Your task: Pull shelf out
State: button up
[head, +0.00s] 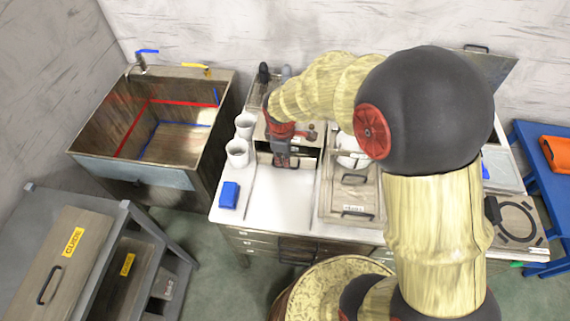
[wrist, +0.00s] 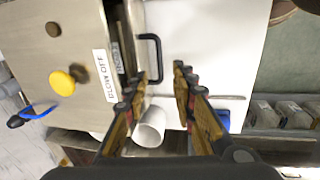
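A metal box (head: 304,150) stands at the back of the white worktop. In the wrist view, the box (wrist: 50,45) fills the left side and bears a "BLOW OFF" label. A recessed front panel (wrist: 118,45), with a partly readable label, has a black bar handle (wrist: 158,58); this looks like the shelf front. My gripper (head: 281,163) is in front of the box, pointing down at it. In the wrist view, my gripper (wrist: 160,72) is open, its fingertips on either side of the handle's near end. I cannot tell whether they touch it.
White cups (head: 237,152) and a blue block (head: 229,195) are left of my gripper. A lidded metal unit (head: 350,201) with handles stands close on the right. The white worktop (head: 278,205) in front of the box is clear. A sink (head: 120,165) is farther left.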

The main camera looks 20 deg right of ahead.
jog(key=f, duration=0.2)
jog(key=w+f+b, duration=0.1)
jog(key=f, duration=0.2)
jog(key=f+b, duration=0.1)
jog(key=f, duration=0.1)
jog(key=shift+w+d+f, duration=0.25)
jog(key=shift+d+f, duration=0.1)
jog(key=shift+c, duration=1)
jog(key=c, duration=0.4)
grip_shut()
jog(key=shift+s, duration=0.15)
